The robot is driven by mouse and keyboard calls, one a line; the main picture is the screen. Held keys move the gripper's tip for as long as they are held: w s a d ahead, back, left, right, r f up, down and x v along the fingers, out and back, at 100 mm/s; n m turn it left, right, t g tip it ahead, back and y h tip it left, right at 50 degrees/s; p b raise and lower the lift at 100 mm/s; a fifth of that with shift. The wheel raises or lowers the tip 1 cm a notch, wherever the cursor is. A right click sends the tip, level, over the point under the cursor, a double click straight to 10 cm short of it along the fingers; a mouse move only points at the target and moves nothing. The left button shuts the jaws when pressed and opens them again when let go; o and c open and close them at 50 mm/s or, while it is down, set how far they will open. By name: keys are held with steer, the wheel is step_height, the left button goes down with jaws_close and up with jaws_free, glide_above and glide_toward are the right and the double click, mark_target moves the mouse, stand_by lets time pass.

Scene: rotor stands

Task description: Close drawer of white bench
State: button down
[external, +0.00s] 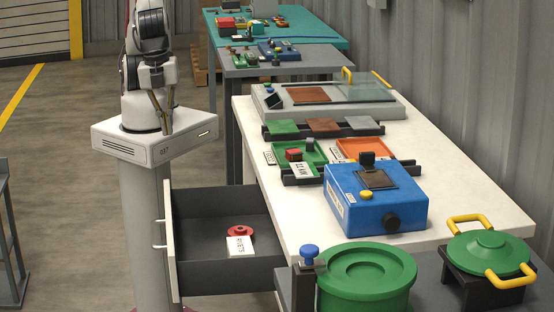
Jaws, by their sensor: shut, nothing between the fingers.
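The white bench (440,205) stands at the centre right with many items on its top. Its drawer (205,197) is pulled out to the left, with a white front panel, a light handle (159,234) and a dark grey inside. In the drawer lie a red round part (240,230) and a white labelled card (240,246). My gripper (163,128) is shut and empty, pointing down in front of my white base, above and to the left of the drawer front. It is apart from the drawer and its handle.
On the bench are a blue box (375,205), a grey machine with a glass lid (372,88) and green and orange trays (360,148). A green round container (365,280) stands near the drawer's right end. Open floor (70,120) lies to the left.

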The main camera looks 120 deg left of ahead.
steer(key=w+d+f+m+t+y, duration=0.2)
steer(key=w+d+f+m, duration=0.1)
steer(key=d+f+m, duration=1.4)
steer(key=shift+w+d+f+t, duration=0.15)
steer(key=shift+w+d+t, duration=0.2)
steer(key=shift+d, duration=1.5)
steer(key=shift+f, duration=0.1)
steer(key=w+a+f, duration=0.5)
steer(key=f, duration=0.4)
steer(key=shift+w+a, duration=0.2)
steer(key=shift+a, duration=0.05)
steer(key=w+a, duration=2)
steer(key=shift+w+a, duration=0.25)
